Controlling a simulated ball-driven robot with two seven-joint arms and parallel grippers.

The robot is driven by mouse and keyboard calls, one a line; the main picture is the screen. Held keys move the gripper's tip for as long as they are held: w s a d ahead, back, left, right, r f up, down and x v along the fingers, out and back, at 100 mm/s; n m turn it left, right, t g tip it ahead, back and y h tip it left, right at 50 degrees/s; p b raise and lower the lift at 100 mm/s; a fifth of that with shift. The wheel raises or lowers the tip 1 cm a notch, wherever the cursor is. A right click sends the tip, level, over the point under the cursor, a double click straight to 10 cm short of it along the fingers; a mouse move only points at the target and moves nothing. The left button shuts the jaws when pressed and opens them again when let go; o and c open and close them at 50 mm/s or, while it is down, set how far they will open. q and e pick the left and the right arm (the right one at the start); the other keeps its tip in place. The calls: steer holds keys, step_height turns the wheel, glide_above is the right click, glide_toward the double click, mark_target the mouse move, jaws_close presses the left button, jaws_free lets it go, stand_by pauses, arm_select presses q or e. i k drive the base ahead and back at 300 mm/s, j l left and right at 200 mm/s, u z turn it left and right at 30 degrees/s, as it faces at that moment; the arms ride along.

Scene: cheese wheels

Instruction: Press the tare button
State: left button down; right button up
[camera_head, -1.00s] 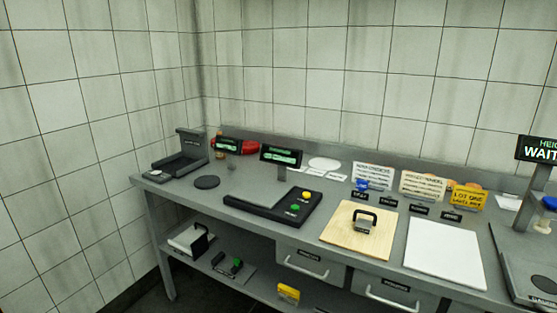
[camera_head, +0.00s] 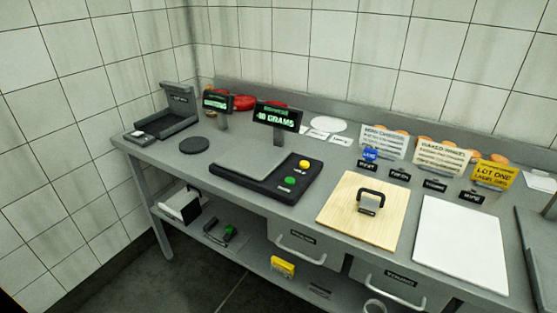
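A black scale (camera_head: 232,181) with a grey weighing plate (camera_head: 258,163) sits on the grey bench. Two round buttons are on its right part: a yellow one (camera_head: 304,164) towards the back and a green one (camera_head: 289,181) towards the front. Their labels are too small to read, so I cannot tell which is tare. The scale's display (camera_head: 277,117) stands on a post behind it and seems to read "-10 GRAMS" in green. The weighing plate is empty. Neither of my grippers is in view.
A wooden board (camera_head: 340,213) with a handled tool (camera_head: 371,201) lies right of the scale, then a white board (camera_head: 462,245). A black disc (camera_head: 194,145) lies to the left. Signs and cheeses line the back. Drawers and a lower shelf are below.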

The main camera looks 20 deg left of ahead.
mark_target(290, 181)
steer(key=i+u, duration=0.2)
steer(key=i, duration=0.3)
steer(key=i+l+u, duration=0.2)
steer(key=i, duration=0.3)
steer(key=j, duration=0.1)
